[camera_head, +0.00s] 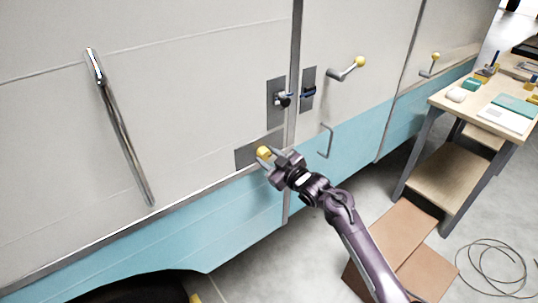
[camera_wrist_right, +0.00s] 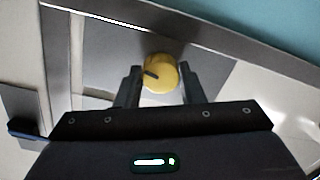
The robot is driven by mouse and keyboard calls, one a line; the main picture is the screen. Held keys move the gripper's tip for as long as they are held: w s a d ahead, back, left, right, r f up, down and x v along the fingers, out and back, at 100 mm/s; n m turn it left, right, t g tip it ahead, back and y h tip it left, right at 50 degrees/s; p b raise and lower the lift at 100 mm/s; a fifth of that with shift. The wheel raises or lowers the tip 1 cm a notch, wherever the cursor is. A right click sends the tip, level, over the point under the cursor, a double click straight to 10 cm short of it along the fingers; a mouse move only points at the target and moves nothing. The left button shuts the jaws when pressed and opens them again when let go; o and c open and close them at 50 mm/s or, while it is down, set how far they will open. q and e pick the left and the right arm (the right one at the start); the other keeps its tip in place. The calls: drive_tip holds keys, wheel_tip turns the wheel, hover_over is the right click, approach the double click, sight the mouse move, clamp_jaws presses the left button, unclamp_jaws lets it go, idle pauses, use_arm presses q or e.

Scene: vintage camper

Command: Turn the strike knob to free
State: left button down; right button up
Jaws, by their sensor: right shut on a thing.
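The strike knob is a yellow round knob (camera_head: 263,153) on a grey plate (camera_head: 243,157) low on the camper's side, just left of the door seam. In the right wrist view the knob (camera_wrist_right: 160,72) has a dark pointer mark toward its left side. My right gripper (camera_head: 270,157) is at the knob, its fingers on either side of it. In the wrist view the fingers (camera_wrist_right: 159,86) are shut on the knob. Any labels on the plate are not readable. My left gripper is not in view.
Above the knob are a latch with a dark knob (camera_head: 283,99) and a blue-tipped catch (camera_head: 309,92). A yellow-tipped lever (camera_head: 346,69) and a grab handle (camera_head: 326,141) are to the right. A workbench (camera_head: 465,103) and cardboard (camera_head: 405,246) stand at right.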

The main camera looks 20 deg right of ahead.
drive_tip(key=m+p, duration=0.1)
drive_tip(key=m, duration=0.4)
drive_tip(key=shift+y+p, duration=0.35)
drive_tip(key=shift+y, duration=0.05)
drive_tip(key=shift+f+m+p, duration=0.1)
drive_tip(key=shift+m+p, duration=0.4)
drive_tip(key=shift+m, duration=1.4)
drive_tip(key=o, duration=1)
drive_tip(key=shift+s, duration=0.1)
drive_tip(key=b+v, duration=0.1)
drive_tip(key=v, duration=0.6)
drive_tip(key=shift+s+d, duration=0.2)
drive_tip(key=shift+s, duration=0.1)
drive_tip(key=shift+f, duration=0.1)
